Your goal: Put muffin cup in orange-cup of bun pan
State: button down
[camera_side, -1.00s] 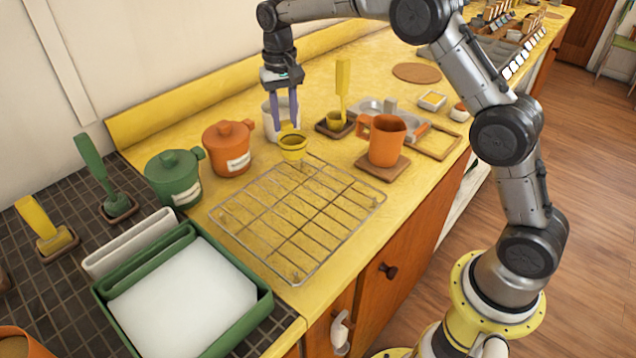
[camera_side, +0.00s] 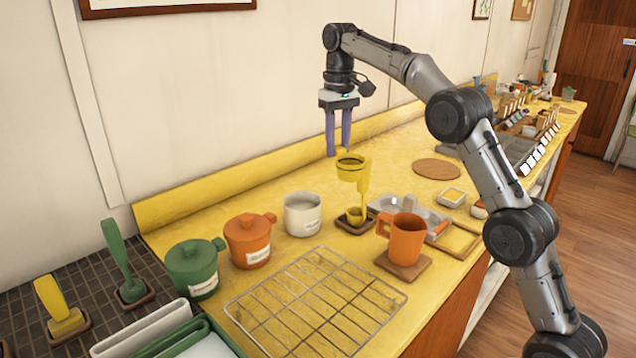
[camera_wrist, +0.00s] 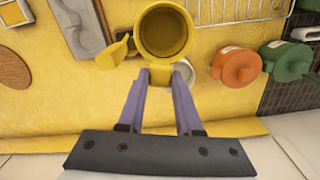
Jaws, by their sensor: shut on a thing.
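The yellow muffin cup (camera_side: 351,174) hangs upright below my gripper (camera_side: 338,152), well above the counter. In the wrist view the muffin cup (camera_wrist: 163,33) shows its open, empty inside, and my gripper (camera_wrist: 162,72) is shut on its near edge with both purple fingers. The grey metal pan (camera_side: 405,206), which looks like the bun pan, lies on the counter to the right of and below the held cup. It also shows at upper left in the wrist view (camera_wrist: 80,25). An orange part shows at the pan's right end; I cannot make out an orange cup in it.
A yellow utensil (camera_side: 364,191) stands in a brown holder below the held cup. An orange mug (camera_side: 407,242) on a wooden coaster stands in front of the pan. A white pot (camera_side: 303,217), orange pot (camera_side: 248,240), green pot (camera_side: 194,268) and wire rack (camera_side: 318,306) are to the left.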

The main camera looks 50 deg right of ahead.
jog(key=s+d+r, duration=0.1)
jog(key=d, duration=0.1)
jog(key=s+d+r+m, duration=0.1)
jog(key=d, duration=0.2)
jog(key=s+d+r+m, duration=0.1)
jog(key=d, duration=0.2)
jog(key=s+d+f+m, duration=0.3)
jog(key=s+d+f, duration=0.1)
jog(key=d+f, duration=0.3)
jog(key=s+d+f+m, duration=0.3)
jog(key=s+d+f, duration=0.1)
jog(key=d+f, duration=0.3)
jog(key=d, duration=0.2)
jog(key=shift+s+d+f, duration=0.15)
jog(key=shift+s+d, duration=0.15)
jog(key=shift+s, duration=0.05)
jog(key=shift+f, duration=2.35)
jog(key=shift+f, duration=1.55)
